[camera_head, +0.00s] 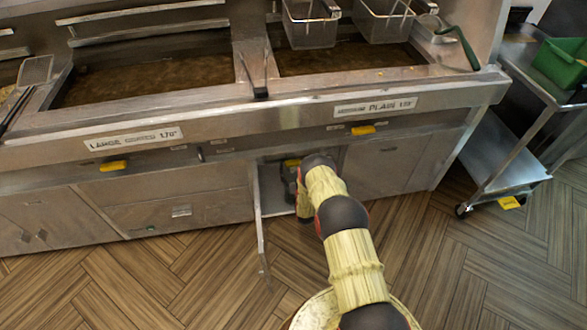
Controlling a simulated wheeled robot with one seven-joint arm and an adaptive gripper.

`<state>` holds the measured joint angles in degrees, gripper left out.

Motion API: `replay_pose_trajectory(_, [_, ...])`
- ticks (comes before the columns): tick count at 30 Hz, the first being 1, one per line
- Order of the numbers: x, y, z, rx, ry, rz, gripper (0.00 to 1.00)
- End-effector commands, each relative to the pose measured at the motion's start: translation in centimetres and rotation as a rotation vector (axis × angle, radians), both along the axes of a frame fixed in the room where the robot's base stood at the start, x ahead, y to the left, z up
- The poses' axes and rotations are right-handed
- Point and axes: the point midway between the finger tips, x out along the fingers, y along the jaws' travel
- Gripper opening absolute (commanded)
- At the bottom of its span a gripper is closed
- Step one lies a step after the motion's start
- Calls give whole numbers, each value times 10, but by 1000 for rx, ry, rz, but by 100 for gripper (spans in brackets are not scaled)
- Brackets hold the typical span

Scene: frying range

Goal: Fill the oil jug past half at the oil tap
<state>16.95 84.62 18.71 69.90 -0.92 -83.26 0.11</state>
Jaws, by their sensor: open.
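My arm reaches forward from the bottom of the head view into an open cabinet (270,190) under the fryers. Its last visible pale link bends down at the cabinet opening. My gripper is hidden beyond that link, so its fingers do not show. I cannot make out an oil jug; the cabinet's inside is mostly hidden by my arm.
The cabinet door (261,235) stands open toward me, left of my arm. Fryer vats hold brown oil, with baskets (311,25) above the right one. A steel cart (500,155) with a green bin (562,64) stands at right. The wooden floor (150,285) is clear.

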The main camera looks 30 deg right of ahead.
Motion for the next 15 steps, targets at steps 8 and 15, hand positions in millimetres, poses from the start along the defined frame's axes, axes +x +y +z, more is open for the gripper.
replay_pose_trajectory(8, [0,0,0,0,1,0,70])
replay_pose_trajectory(15, [0,0,0,0,1,0,56])
